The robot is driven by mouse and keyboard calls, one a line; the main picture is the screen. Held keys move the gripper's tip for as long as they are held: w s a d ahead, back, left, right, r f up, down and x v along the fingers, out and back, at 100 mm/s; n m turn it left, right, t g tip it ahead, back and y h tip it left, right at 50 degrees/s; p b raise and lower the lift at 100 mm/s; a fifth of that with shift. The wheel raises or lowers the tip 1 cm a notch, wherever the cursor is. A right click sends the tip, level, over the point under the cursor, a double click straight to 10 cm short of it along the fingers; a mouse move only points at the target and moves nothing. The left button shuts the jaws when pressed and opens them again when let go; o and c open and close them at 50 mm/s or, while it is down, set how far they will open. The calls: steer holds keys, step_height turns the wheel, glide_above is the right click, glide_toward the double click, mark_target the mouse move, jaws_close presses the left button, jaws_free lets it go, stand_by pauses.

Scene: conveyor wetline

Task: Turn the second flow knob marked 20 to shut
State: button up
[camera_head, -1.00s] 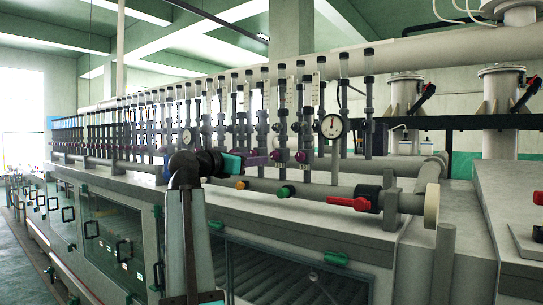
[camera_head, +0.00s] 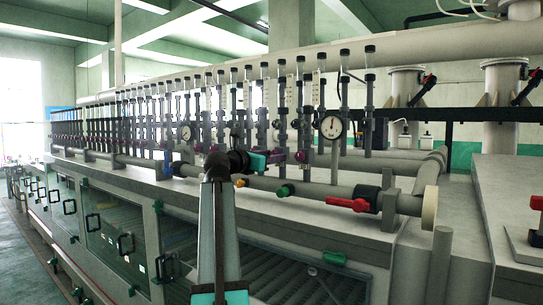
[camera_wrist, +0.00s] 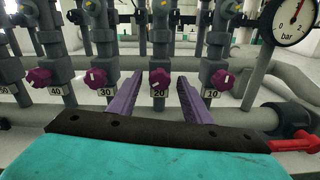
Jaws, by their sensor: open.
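The purple flow knob marked 20 (camera_wrist: 159,76) is near the middle of the wrist view, on a grey vertical valve pipe, with its number label just below. A pale mark shows on its face. My gripper (camera_wrist: 160,87) is open, its two purple fingers on either side of this knob in the picture. I cannot tell whether they touch it. The knob marked 10 (camera_wrist: 220,80) is to the right, and the knob marked 30 (camera_wrist: 96,78) to the left. In the head view my gripper (camera_head: 281,156) is at the pipe row, and the 20 knob cannot be made out there.
The knob marked 40 (camera_wrist: 38,76) is farther left. A pressure gauge (camera_wrist: 292,20) stands at upper right, above a red valve handle (camera_wrist: 297,142). In the head view, a green knob (camera_head: 285,190) and a red handle (camera_head: 348,204) sit on the lower pipe.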

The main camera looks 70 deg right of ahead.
steer(key=c, duration=1.1)
steer(key=shift+o, duration=0.2)
steer(key=shift+f+m+b, duration=0.1)
steer(key=shift+m+b, duration=0.35)
steer(key=shift+m, duration=0.05)
steer(key=shift+w+m+b, duration=0.1)
steer(key=shift+m+b, duration=9.8)
steer(key=shift+m, duration=1.8)
